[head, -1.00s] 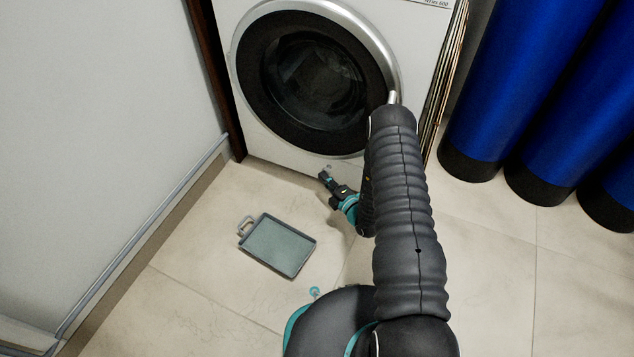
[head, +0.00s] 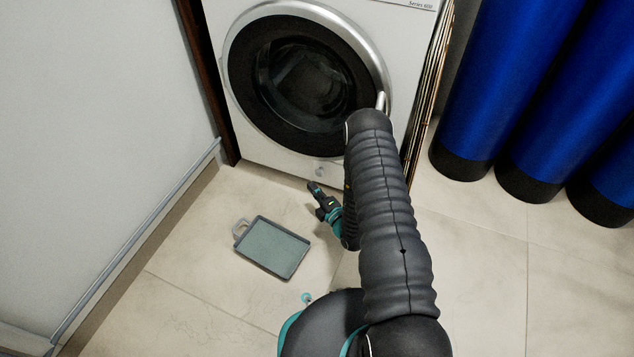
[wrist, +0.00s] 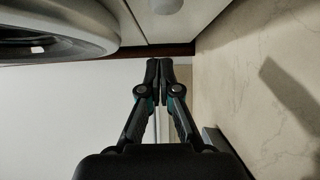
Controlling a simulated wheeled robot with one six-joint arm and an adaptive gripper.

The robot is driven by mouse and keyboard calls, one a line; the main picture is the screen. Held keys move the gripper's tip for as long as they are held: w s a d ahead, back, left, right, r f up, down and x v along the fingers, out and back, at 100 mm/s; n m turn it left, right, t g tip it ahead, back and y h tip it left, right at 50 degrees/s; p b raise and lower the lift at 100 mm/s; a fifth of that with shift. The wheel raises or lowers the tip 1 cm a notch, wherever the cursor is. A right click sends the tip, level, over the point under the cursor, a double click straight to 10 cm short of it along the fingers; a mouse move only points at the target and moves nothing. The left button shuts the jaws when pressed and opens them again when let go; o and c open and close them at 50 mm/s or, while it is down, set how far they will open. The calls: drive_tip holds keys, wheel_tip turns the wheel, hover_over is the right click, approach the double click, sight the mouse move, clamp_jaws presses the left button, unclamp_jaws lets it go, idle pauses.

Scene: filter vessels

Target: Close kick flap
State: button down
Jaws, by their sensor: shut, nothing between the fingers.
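The white washing machine (head: 225,60) has a lower front strip, the kick area (head: 284,161), just above the floor. A small pale round knob or cap (head: 320,171) shows on it, and also at the top of the wrist view (wrist: 168,5). A panel seam runs beside it in the wrist view. I cannot tell the flap's edges or whether it stands open. My gripper (head: 314,187) is low over the floor, just in front of the strip and below the knob. In the wrist view my gripper (wrist: 159,68) has its fingers together, empty and apart from the machine.
A grey tray (head: 272,248) with a handle lies on the tiled floor, left of my arm. The round door (head: 300,78) is shut above. A pale wall (head: 90,130) bounds the left. Several blue cylinders (head: 500,80) with black bases stand at the right.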

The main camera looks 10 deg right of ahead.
drive_tip(key=a+v, duration=0.1)
drive_tip(key=v, duration=0.8)
drive_tip(key=shift+s+p, duration=0.35)
drive_tip(key=shift+s, duration=0.05)
drive_tip(key=shift+a, duration=0.1)
